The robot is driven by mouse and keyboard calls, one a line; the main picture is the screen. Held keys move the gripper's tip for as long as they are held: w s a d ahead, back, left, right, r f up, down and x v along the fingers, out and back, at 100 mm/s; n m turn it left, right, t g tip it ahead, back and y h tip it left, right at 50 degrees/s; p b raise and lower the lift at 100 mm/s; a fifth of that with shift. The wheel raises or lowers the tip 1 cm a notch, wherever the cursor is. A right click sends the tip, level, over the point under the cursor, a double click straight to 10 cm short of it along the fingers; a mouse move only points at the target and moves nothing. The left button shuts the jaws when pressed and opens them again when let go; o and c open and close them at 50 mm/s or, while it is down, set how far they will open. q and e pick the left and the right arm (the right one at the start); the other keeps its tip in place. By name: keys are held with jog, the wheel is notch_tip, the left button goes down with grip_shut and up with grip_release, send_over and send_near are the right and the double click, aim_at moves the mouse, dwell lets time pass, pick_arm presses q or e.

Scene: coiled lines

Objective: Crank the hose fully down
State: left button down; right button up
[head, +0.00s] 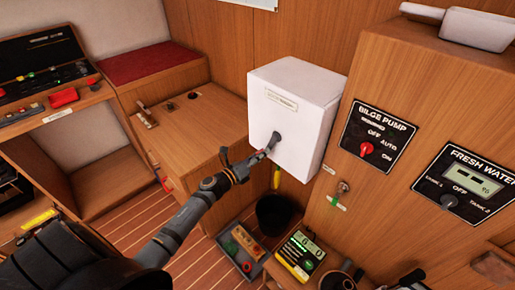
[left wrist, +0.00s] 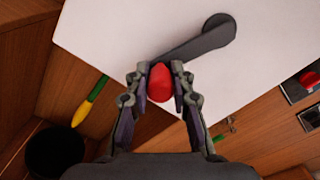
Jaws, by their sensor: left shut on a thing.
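A white box (head: 294,108) is mounted against the wood wall, with a dark grey crank (head: 275,138) on its front. In the left wrist view the crank arm (left wrist: 190,46) runs down and left from its hub to a red knob (left wrist: 160,84). My left gripper (head: 260,157) is shut on that knob, with a finger on each side. The hose (head: 276,178), yellow at its end, hangs below the box, above a black bucket (head: 271,214). The left wrist view shows the hose (left wrist: 88,103) green above its yellow tip. My right gripper is not in view.
A wood cabinet (head: 428,123) with bilge pump (head: 378,136) and fresh water panels stands close on the right. A grey tray (head: 229,244) and a green-black box (head: 300,254) lie below. A wooden counter (head: 190,125) is on the left.

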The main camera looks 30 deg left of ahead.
pick_arm(q)
jog(key=d+n+p, duration=0.1)
jog(key=n, duration=0.1)
jog(key=s+d+n+p, duration=0.1)
jog(key=shift+d+f+n, duration=0.15)
jog(key=shift+f+n, duration=0.05)
jog(key=shift+n, duration=0.2)
jog(key=d+n+p, duration=0.2)
jog(key=n+p, duration=0.1)
jog(key=shift+s+d+r+n, duration=0.2)
jog(key=shift+s+n, duration=0.1)
jog(key=shift+s, duration=0.1)
jog(key=d+n+p, duration=0.1)
jog(key=n+p, duration=0.1)
jog(key=d+r+n+p, duration=0.1)
jog(key=n+p, duration=0.1)
jog(key=s+d+r+n+p, duration=0.1)
jog(key=n+p, duration=0.1)
jog(key=shift+s+d+r, duration=0.1)
jog(key=shift+d, duration=0.05)
jog(key=shift+s+d+r+n+p, duration=0.1)
jog(key=shift+d+r+n+p, duration=0.15)
jog(key=shift+n+p, duration=0.45)
jog(key=shift+s+d+r+n+p, duration=0.1)
jog(key=shift+d+r+n+p, duration=0.15)
jog(key=shift+n+p, duration=0.4)
jog(key=shift+d+r+n+p, duration=0.15)
jog(key=shift+r+n+p, duration=0.15)
jog(key=shift+n+p, duration=0.35)
